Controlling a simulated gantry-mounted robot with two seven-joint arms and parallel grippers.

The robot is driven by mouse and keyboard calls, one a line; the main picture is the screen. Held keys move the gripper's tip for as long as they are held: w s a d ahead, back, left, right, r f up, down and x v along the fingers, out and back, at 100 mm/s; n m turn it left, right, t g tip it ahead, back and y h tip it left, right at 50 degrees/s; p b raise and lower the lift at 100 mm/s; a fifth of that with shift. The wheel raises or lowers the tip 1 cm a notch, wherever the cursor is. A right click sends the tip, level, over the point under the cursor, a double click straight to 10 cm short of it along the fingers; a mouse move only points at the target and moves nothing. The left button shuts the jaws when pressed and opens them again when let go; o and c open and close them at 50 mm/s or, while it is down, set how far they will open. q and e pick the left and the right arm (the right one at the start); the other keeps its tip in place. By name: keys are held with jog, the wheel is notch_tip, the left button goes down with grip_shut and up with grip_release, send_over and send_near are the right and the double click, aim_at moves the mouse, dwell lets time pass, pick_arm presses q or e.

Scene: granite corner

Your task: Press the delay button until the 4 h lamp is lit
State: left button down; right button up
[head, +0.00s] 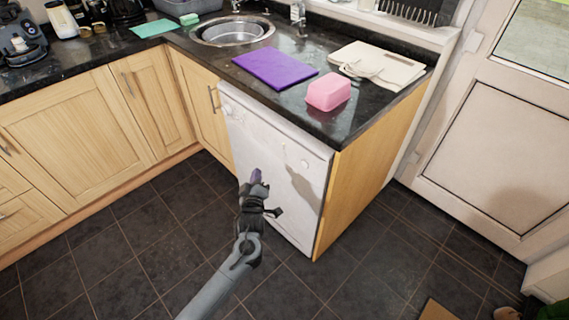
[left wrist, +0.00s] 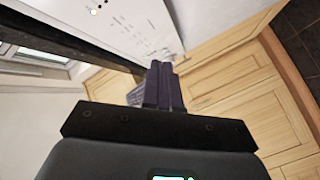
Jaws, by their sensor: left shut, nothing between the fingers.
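The white dishwasher (head: 270,150) stands under the end of the worktop, its control strip along the top of its front. In the left wrist view its white front (left wrist: 120,30) shows small dark print, too small to read. I cannot make out the delay button or the 4 h lamp, nor whether any lamp is lit. My left gripper (head: 256,175) is in front of the dishwasher, below the control strip in the head view. In the left wrist view its dark fingers (left wrist: 163,88) are together with nothing between them. My right gripper is not in view.
The dark worktop (head: 345,118) above carries a purple board (head: 274,67), a pink box (head: 328,92) and a cream cloth bag (head: 378,66). A round sink (head: 233,32) lies further back. Wooden cupboards (head: 80,120) line the left. The tiled floor (head: 120,260) is mostly clear.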

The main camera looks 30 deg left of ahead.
aim_at(284, 155)
pick_arm(q)
jog(key=shift+w+d, duration=0.2)
jog(key=shift+w, duration=0.05)
dwell(0.3)
jog(key=w+d+b, duration=0.1)
jog(key=w+b, duration=0.5)
jog(key=w, duration=0.2)
jog(key=shift+w+d, duration=0.3)
jog(key=shift+d, duration=0.05)
dwell(0.7)
dwell(0.9)
jog(key=shift+w+b, duration=0.15)
jog(key=shift+b, duration=0.2)
